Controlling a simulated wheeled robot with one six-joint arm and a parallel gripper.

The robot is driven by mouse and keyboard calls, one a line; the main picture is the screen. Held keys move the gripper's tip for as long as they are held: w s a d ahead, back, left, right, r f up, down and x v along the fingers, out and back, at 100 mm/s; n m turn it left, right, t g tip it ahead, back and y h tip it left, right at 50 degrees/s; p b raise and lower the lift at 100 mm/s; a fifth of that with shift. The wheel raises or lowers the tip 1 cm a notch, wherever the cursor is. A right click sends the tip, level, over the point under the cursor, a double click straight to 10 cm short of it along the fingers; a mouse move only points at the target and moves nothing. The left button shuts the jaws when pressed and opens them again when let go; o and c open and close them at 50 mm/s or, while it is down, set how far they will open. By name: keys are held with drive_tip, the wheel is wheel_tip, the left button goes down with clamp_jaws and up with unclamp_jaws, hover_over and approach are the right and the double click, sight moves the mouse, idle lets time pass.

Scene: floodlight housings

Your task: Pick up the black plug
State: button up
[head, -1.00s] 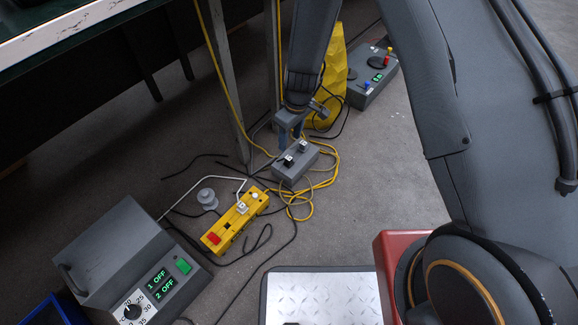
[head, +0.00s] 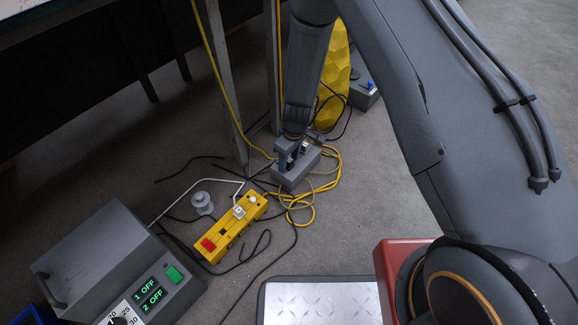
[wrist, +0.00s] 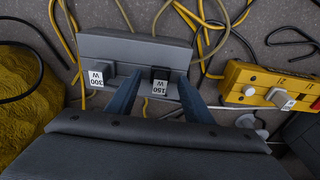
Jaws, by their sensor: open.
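The black plug (wrist: 160,74) with a white "150 W" label stands in a grey socket block (wrist: 125,48), seen in the wrist view. A grey plug (wrist: 104,68) labelled "300 W" stands left of it in the same block. My gripper (wrist: 160,79) is open, with one blue-grey finger on each side of the black plug; I cannot tell whether either finger touches it. In the head view my gripper (head: 290,155) is down at the grey block (head: 296,174) on the floor and mostly hides the black plug.
A yellow power strip (head: 231,229) with a white plug and a red switch lies left of the block. Yellow and black cables run around both. A table leg (head: 226,85) stands close behind. A grey control box (head: 121,262) reading OFF is at lower left.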

drive_tip(key=shift+f, duration=0.15)
drive_tip(key=c, duration=1.1)
